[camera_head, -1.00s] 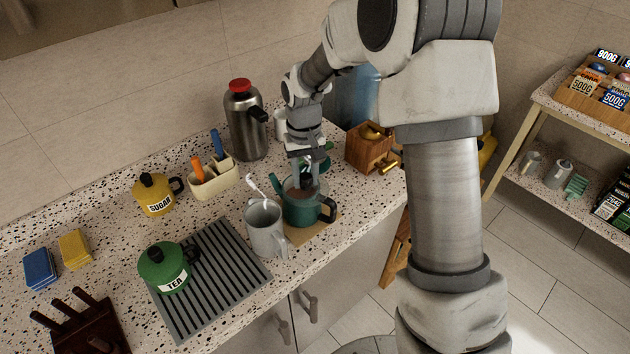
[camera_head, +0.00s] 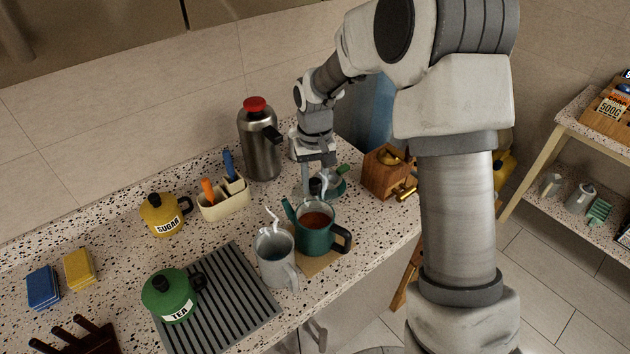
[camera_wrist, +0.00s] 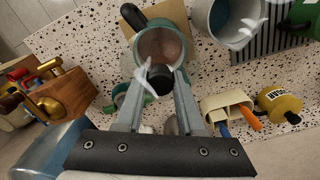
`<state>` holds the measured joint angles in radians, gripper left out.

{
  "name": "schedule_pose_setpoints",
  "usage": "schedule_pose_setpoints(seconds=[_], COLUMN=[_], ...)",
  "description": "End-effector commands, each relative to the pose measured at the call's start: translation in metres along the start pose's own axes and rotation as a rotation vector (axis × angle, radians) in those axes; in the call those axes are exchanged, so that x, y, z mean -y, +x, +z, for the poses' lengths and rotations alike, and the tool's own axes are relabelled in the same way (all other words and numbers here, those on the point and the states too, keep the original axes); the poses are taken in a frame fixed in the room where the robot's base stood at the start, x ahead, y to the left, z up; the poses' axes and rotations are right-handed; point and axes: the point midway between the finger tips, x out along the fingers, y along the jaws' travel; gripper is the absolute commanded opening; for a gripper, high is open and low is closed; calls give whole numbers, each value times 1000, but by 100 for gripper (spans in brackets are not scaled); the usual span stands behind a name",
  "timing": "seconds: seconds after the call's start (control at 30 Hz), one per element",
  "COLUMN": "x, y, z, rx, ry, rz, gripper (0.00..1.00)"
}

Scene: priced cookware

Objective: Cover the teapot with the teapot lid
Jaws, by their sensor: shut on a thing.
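The green teapot (camera_head: 312,240) stands on a tan mat with its black handle to the right. Its top looks open in the head view, with reddish-brown tea showing. The teapot also shows in the wrist view (camera_wrist: 163,24), just beyond my fingertips. My gripper (camera_head: 316,180) is behind and above the teapot, pointing down. It is shut on a black knob, apparently the teapot lid (camera_wrist: 158,79). The knob sits between the fingertips in the wrist view. The rest of the lid is hard to make out, and pale steam-like wisps blur that area.
A grey mug (camera_head: 274,264) stands close left of the teapot. A steel flask (camera_head: 262,145), utensil holder (camera_head: 223,203), sugar pot (camera_head: 163,218) and tea pot-shaped canister (camera_head: 171,294) stand farther left.

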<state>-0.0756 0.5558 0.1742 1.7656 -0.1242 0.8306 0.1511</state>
Motion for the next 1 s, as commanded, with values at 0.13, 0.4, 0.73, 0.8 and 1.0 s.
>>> schedule_pose_setpoints(seconds=[0.13,0.4,0.73,0.8,1.0], x=[0,0,0,0,0], y=[1,19,46,48,48], z=[0,0,0,0,0], rx=[-1,1,0,0,0], ry=[1,1,0,0,1], rz=[0,0,0,0,0], gripper=[0,0,0,0,0])
